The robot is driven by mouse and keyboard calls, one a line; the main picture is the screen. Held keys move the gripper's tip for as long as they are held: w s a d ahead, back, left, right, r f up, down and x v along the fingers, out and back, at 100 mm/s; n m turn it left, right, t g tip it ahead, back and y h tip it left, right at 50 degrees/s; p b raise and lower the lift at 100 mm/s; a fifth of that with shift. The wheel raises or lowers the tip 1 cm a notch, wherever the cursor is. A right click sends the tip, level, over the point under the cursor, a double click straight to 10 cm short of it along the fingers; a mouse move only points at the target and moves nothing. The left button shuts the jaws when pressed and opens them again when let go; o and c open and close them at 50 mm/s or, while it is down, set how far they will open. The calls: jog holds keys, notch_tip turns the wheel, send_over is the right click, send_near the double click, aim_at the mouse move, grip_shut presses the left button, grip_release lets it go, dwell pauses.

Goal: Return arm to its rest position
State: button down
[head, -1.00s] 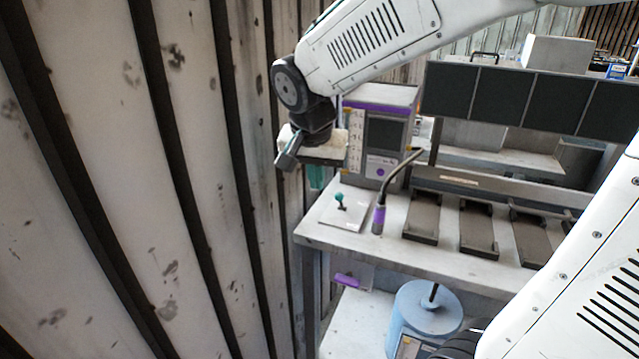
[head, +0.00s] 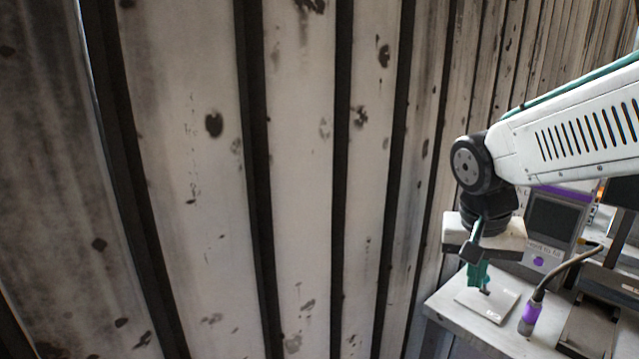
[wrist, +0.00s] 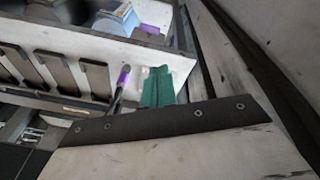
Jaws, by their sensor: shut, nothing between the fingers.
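My gripper (head: 479,278) is at the right of the head view, at the end of my white arm. Its green fingers point down and are shut with nothing between them. In the picture they lie in front of the white plate (head: 500,304) at the bench corner; the height above it is hard to tell. The fingers partly hide the plate and its small lever. In the wrist view, the shut green fingers (wrist: 158,78) stick out past a dark bracket, with the bench behind them.
A ribbed, stained metal wall (head: 300,180) fills the left and middle. The bench (head: 455,311) carries a purple-collared gooseneck (head: 530,317) and a control box with a screen (head: 553,220). The wrist view also shows dark slotted blocks (wrist: 57,72) and a blue canister (wrist: 116,19).

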jog(key=s+r+n+y, duration=0.1)
jog(key=s+n, duration=0.4)
jog(key=s, duration=1.2)
jog(key=shift+a+y, duration=0.2)
jog(key=shift+y, duration=0.3)
jog(key=shift+r, duration=0.1)
